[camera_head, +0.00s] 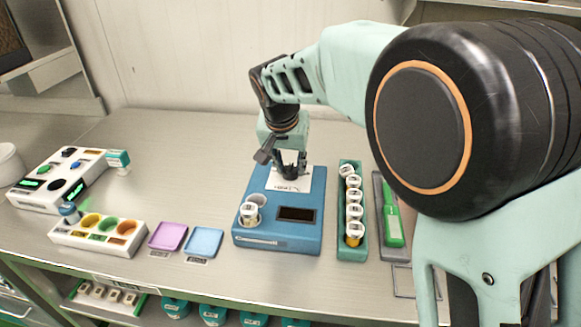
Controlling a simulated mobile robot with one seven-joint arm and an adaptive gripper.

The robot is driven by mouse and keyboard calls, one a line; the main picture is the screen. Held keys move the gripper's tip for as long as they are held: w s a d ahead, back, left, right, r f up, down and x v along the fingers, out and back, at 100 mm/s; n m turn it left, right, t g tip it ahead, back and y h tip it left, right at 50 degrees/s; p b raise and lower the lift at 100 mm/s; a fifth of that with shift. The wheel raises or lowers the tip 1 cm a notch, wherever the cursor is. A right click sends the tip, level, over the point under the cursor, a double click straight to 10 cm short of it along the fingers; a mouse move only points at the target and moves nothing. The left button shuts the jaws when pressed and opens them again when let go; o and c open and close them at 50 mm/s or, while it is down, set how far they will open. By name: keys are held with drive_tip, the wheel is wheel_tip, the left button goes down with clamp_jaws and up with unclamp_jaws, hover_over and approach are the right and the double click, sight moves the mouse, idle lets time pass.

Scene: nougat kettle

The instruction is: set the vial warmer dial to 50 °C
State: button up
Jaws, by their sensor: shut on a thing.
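The blue vial warmer (277,243) stands at the middle of the bench, with a dark display (297,214) and a white dial plate (300,178) at its back. My gripper (290,172) points down over the dial plate and is shut on the dial, which its fingers hide. The dial's pointer and setting cannot be read, and the display shows no legible number. A vial with a white cap (249,213) stands in the warmer's front left, beside an open well (257,199).
A green rack (346,248) of several capped vials stands close right of the warmer, then a green tool on a grey tray (397,251). Purple (168,236) and blue (203,242) trays lie left. A white holder (66,237) and a control box (42,201) stand farther left.

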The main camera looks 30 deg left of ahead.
drive_tip(key=shift+a+m+h, duration=0.15)
drive_tip(key=shift+m+h, duration=0.45)
drive_tip(key=shift+m, duration=1.1)
drive_tip(key=o, duration=1.1)
drive_tip(key=shift+o, duration=0.2)
drive_tip(key=shift+r, duration=0.15)
drive_tip(key=v, duration=1.2)
